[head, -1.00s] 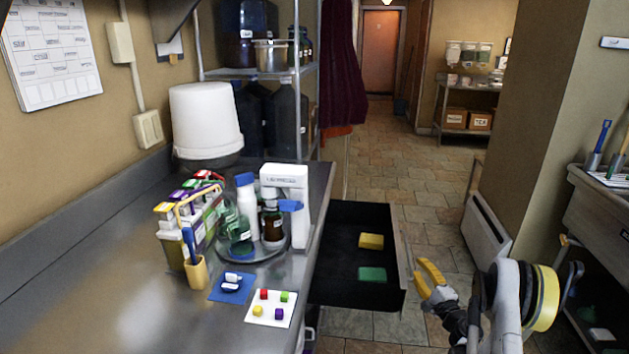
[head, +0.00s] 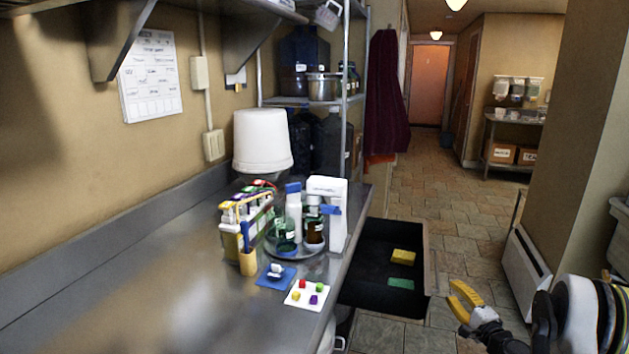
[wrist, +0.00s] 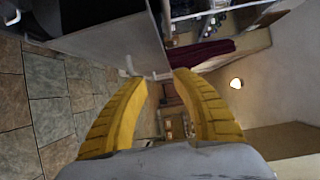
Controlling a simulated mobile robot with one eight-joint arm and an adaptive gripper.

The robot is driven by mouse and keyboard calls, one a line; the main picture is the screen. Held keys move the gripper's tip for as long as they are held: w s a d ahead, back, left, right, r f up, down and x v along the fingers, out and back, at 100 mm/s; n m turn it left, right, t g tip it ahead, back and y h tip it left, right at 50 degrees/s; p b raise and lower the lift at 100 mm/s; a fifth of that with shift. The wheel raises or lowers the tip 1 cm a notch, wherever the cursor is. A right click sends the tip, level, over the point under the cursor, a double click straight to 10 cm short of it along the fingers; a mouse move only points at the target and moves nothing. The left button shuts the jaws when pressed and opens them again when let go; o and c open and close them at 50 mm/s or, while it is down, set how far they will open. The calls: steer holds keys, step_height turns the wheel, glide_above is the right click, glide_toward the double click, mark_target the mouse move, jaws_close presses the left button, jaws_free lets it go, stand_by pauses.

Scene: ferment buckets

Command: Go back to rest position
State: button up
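My gripper (head: 462,300) is in the lower right of the head view, to the right of the open black drawer (head: 376,287) and apart from it. Its yellow fingers show in the wrist view (wrist: 164,78), spread apart with nothing between them. In the drawer lie a yellow block (head: 403,257) and a green block (head: 401,284). My arm is bent at the right edge of the head view, and its upper links are out of view.
The steel counter (head: 150,300) holds a white bucket (head: 262,140), several bottles on a round tray, a box rack (head: 240,222), a blue mat (head: 272,284) and a white card with coloured cubes (head: 307,300). Tiled floor (head: 430,210) is open beyond the drawer. A wall heater (head: 527,265) stands right.

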steer(key=s+a+r+n+g+y, duration=0.2)
steer(key=a+r+n+g, duration=0.25)
steer(key=a+r, duration=0.75)
steer(key=s+a+r+n+g, duration=0.2)
steer(key=s+a+r+n, duration=0.3)
steer(key=s+a, duration=0.25)
steer(key=s+a+r+n+g+h, duration=0.1)
steer(key=s+a+n, duration=0.15)
steer(key=s, duration=0.55)
steer(key=s+a+r+n+g+h, duration=0.1)
steer(key=s+a, duration=0.2)
steer(key=s, duration=0.5)
steer(key=s+d+f+n+g+h, duration=0.2)
steer(key=s+n+h, duration=0.1)
steer(key=s, duration=1.1)
steer(key=shift+s+f, duration=0.4)
